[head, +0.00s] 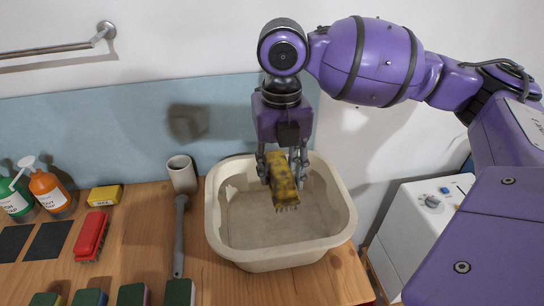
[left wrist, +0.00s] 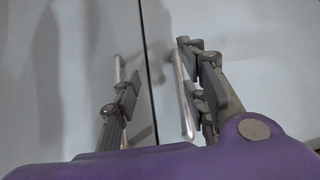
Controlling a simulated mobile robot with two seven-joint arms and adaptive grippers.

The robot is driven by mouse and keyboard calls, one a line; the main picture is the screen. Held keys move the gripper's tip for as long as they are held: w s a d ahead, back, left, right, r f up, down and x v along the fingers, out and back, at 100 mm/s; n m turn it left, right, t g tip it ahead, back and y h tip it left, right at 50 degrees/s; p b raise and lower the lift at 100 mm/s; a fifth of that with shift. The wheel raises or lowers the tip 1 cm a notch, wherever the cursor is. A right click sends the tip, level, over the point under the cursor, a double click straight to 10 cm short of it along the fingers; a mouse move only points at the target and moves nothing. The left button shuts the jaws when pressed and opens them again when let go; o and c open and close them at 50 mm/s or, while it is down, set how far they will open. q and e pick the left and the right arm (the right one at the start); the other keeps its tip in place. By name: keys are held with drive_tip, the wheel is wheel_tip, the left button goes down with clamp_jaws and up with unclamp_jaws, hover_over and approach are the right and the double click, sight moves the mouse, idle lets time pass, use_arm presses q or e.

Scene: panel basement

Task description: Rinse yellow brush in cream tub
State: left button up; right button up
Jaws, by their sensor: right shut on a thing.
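The yellow brush (head: 283,180) has dark patches on its body and bristles at its lower end. My right gripper (head: 283,170) is shut on the yellow brush and holds it over the inside of the cream tub (head: 229,246). The tub stands on the right part of the wooden counter. Whether the bristles touch anything in the tub I cannot tell. My left gripper (left wrist: 155,95) shows only in the left wrist view. Its fingers are apart with nothing between them, in front of a pale surface.
Left of the tub are a grey cup (head: 182,174), a long-handled grey tool (head: 180,235), a red brush (head: 91,237), a yellow box (head: 104,195) and an orange bottle (head: 49,190). Several sponges line the front edge. A white appliance (head: 415,215) stands right of the counter.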

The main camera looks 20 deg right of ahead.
drive_tip(key=shift+s+f, duration=0.4)
drive_tip(key=shift+f, duration=0.2)
wheel_tip(320, 180, down, 15)
drive_tip(key=b, duration=0.3)
drive_tip(key=shift+w+r, duration=0.1)
drive_tip(key=shift+r, duration=0.1)
drive_tip(key=shift+f, duration=1.2)
use_arm(q)
drive_tip(key=shift+g, duration=0.3)
drive_tip(key=f, duration=0.1)
drive_tip(key=s+f, duration=0.1)
drive_tip(key=s+a+f, duration=0.1)
drive_tip(key=shift+s+a+f, duration=0.1)
drive_tip(key=shift+s+f, duration=0.15)
drive_tip(key=shift+f, duration=0.1)
drive_tip(key=shift+s+a+f, duration=0.1)
drive_tip(key=shift+s, duration=0.35)
drive_tip(key=shift+w, duration=0.2)
drive_tip(key=shift+w+d, duration=0.2)
drive_tip(key=shift+w, duration=0.1)
